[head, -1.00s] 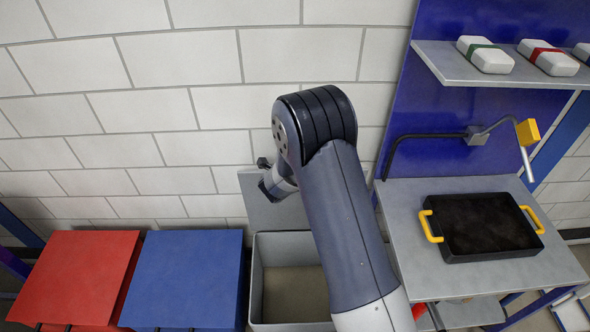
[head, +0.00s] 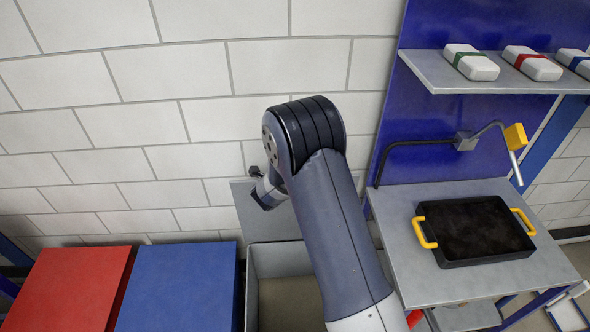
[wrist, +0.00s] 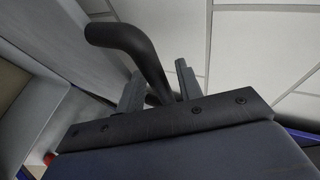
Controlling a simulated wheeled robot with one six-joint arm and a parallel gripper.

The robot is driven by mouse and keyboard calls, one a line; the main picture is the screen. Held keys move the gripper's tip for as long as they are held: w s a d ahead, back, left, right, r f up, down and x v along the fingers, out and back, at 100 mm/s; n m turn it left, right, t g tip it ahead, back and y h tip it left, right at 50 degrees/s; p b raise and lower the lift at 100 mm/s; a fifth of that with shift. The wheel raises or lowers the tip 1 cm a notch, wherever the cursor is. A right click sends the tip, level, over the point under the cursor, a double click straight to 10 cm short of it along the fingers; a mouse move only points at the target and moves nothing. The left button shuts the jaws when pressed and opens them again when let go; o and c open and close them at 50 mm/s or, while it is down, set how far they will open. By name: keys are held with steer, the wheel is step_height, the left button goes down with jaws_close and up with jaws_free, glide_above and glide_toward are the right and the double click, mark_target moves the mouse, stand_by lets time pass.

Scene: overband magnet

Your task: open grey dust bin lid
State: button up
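The grey dust bin (head: 252,290) stands open in the head view, between the blue bin and the bench. Its grey lid (head: 283,222) is raised steeply at the back, near the wall. My gripper (wrist: 158,82) is at the lid's upper left in the head view, mostly hidden there by my own arm. In the wrist view its two fingers stand on either side of a dark bent bar handle (wrist: 128,38) and appear closed on it. The exact finger contact is hard to see.
Shut red (head: 70,285) and blue (head: 180,285) lids lie to the left. On the right is a grey bench (head: 400,245) with a black tray (head: 475,230) with yellow handles. A shelf (head: 480,80) above holds white boxes. The tiled wall is close behind.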

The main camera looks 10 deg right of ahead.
steer(key=shift+s+a, duration=0.1)
steer(key=b+v, duration=0.1)
steer(key=v, duration=0.9)
steer(key=shift+s, duration=0.25)
steer(key=shift+w+r, duration=0.1)
steer(key=p+x, duration=0.1)
steer(key=x, duration=0.8)
steer(key=shift+w, duration=0.35)
steer(key=shift+w+d+f, duration=0.25)
steer(key=shift+d+f, duration=0.05)
steer(key=shift+s, duration=0.25)
